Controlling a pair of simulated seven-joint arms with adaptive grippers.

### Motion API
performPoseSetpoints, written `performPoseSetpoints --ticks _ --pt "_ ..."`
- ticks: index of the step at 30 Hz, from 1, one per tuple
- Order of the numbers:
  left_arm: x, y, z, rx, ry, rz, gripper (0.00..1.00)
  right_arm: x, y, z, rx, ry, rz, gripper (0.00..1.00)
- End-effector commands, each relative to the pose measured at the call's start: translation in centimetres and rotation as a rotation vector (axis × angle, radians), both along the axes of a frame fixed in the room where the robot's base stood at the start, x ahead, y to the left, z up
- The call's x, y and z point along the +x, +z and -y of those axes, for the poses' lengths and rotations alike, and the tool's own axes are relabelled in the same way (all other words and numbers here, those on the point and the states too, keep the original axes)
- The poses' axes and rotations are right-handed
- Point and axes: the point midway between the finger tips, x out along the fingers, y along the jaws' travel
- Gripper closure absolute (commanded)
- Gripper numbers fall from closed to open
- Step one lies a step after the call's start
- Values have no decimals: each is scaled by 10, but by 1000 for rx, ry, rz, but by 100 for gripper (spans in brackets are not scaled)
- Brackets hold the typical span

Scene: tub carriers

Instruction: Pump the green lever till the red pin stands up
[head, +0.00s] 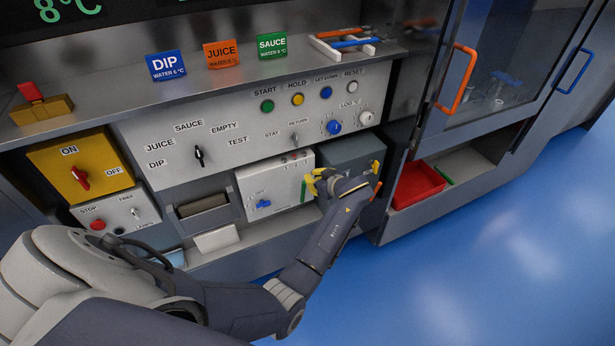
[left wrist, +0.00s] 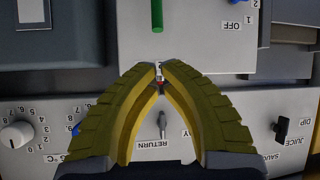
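The green lever (head: 303,191) is a thin green rod on the front of the white box (head: 256,187), beside my left gripper in the head view. It also shows as a rod at the top of the left wrist view (left wrist: 157,15). My left gripper (left wrist: 158,68) has its yellow fingertips together, below the green lever in that view and apart from it. A small red spot (left wrist: 160,82) shows between the fingers; I cannot tell whether it is the red pin or whether it stands up. My right gripper is not in view.
A blue switch (head: 263,204) sits on the same white box. A grey box (head: 350,151) stands close behind my left gripper. Knobs and buttons fill the panel above. A red tray (head: 417,184) lies in an open bay to the right. The blue floor in front is clear.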

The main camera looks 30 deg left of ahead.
Motion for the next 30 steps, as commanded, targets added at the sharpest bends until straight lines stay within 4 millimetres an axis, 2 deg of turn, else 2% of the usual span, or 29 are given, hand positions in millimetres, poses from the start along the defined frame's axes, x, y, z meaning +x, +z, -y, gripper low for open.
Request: performPoseSetpoints --ticks 15,21,30 --pt "27 -35 -57 3 0 -1 100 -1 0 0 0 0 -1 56" --pt "33 -43 -68 1 0 -2 100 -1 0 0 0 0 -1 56" --pt "35 -46 -71 0 0 0 100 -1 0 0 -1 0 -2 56"
